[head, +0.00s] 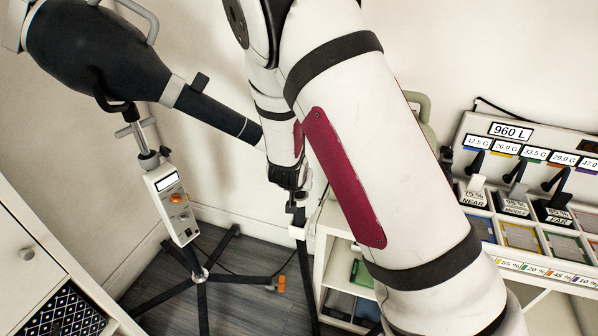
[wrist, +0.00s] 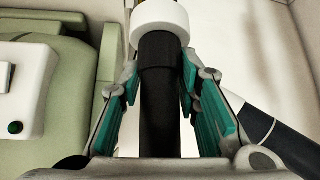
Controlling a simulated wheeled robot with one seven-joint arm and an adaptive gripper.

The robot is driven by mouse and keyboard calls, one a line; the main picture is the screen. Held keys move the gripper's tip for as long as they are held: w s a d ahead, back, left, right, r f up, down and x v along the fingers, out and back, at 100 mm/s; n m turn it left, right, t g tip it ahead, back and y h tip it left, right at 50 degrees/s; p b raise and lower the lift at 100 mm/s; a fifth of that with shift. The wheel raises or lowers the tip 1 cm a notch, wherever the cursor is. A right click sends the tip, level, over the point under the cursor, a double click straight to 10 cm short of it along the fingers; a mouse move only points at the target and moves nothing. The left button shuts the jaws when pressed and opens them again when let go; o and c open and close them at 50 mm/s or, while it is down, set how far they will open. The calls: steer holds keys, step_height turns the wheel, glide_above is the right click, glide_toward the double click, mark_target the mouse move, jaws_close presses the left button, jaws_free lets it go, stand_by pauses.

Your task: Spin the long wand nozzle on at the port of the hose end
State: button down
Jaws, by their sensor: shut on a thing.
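My gripper (wrist: 160,105) is shut, its teal pads on either side of a black cylinder (wrist: 159,85) with a wide white collar (wrist: 159,18) at its far end. I cannot tell whether this is the long wand nozzle or part of the hose end. In the head view my gripper (head: 290,180) is small and partly hidden, and its grip is unclear. A dark tube (head: 215,112) runs from a large black body at upper left down toward the gripper. It also shows at lower right in the wrist view (wrist: 290,145), behind the right finger.
The black body (head: 90,50) is on a stand with a white control box (head: 172,203) and splayed floor legs. A white cabinet (head: 35,255) stands at lower left. A grey-white rack (head: 520,145) with labelled slots stands right. A sage-green case (wrist: 70,75) lies left of the gripper.

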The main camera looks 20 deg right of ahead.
steer(key=shift+s+m+h+p, duration=0.1)
steer(key=shift+m+h+p, duration=0.25)
steer(key=shift+p, duration=0.4)
steer(key=shift+f+m, duration=0.1)
steer(key=shift+m, duration=0.15)
steer(key=shift+s+g+p, duration=0.1)
steer(key=shift+g+p, duration=0.2)
steer(key=shift+p, duration=0.05)
steer(key=shift+m+h, duration=0.35)
steer(key=shift+m, duration=0.15)
steer(key=shift+s+d+f+m+g+b, duration=0.2)
steer(key=shift+d+f+m+g+b, duration=0.15)
steer(key=shift+f, duration=0.3)
steer(key=shift+w+a+r+h+b, duration=0.3)
steer(key=shift+r+b, duration=0.05)
steer(key=shift+r, duration=0.05)
steer(key=shift+w+m, duration=0.1)
steer(key=shift+m, duration=0.45)
steer(key=shift+r+g+b, duration=0.15)
steer(key=shift+g+b, duration=0.1)
steer(key=shift+b, duration=0.05)
steer(key=shift+r+m, duration=0.15)
steer(key=shift+m, duration=0.15)
